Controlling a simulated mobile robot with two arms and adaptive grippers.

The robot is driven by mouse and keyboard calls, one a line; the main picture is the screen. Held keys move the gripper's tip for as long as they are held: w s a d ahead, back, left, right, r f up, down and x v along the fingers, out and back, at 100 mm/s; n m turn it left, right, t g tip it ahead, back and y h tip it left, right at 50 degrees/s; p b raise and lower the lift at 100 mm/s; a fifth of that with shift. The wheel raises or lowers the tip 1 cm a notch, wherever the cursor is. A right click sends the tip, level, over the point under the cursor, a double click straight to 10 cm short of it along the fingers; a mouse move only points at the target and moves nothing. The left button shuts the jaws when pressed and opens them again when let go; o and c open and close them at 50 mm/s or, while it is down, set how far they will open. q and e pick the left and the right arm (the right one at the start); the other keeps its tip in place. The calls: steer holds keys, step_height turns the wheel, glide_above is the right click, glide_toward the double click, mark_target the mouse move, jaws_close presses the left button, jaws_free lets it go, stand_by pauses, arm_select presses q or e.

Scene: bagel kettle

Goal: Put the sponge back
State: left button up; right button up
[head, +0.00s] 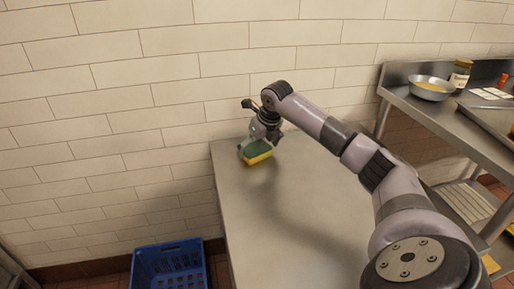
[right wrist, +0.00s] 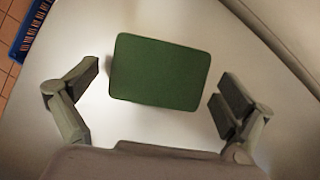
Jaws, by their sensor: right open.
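The sponge (head: 259,154) has a green top and a yellow lower side. It rests on the steel table (head: 285,235) near its far left corner. In the right wrist view the sponge (right wrist: 159,72) shows its green face, lying between the spread fingers and a little ahead of them. My right gripper (head: 252,148) is right at the sponge in the head view, fingers pointing down. In the right wrist view my right gripper (right wrist: 161,88) is open, with gaps between each finger and the sponge. My left gripper is not in view.
A blue crate (head: 168,265) stands on the floor left of the table. A tiled wall (head: 150,100) runs behind. A second steel counter at the right holds a metal bowl (head: 431,88) and a jar (head: 460,74). The table's front part is clear.

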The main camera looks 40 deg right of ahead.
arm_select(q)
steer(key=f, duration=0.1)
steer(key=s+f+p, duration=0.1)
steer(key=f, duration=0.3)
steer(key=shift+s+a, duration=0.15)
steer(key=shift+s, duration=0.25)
arm_select(e)
steer(key=v, duration=1.2)
